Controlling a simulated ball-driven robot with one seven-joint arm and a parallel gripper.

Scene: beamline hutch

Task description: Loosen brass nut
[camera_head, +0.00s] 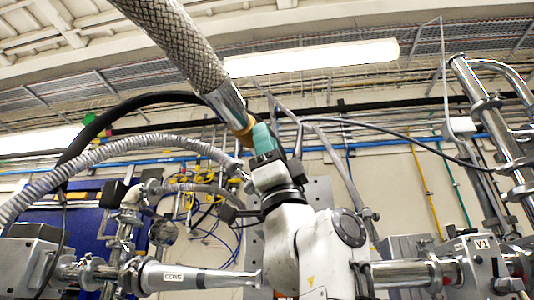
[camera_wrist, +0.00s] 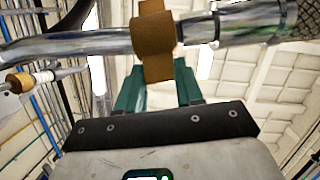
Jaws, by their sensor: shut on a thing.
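The brass nut (camera_wrist: 152,42) is a tan, faceted piece on a shiny metal pipe in the wrist view. In the head view a small part of the brass nut (camera_head: 245,130) shows at the lower end of the braided hose's metal collar. My gripper (camera_wrist: 158,82) has teal fingers, one on each side of the nut's lower part, and is shut on it. In the head view my gripper (camera_head: 262,138) points up and meets the nut from below right. The fingertips' exact contact is partly hidden by the nut.
A thick braided hose (camera_head: 175,40) runs from the top down to the nut. A grey corrugated hose (camera_head: 110,150) and a black hose (camera_head: 85,135) arc at left. A pipe marked CONE (camera_head: 185,278) lies low at left, and a V1 valve (camera_head: 482,260) stands at right.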

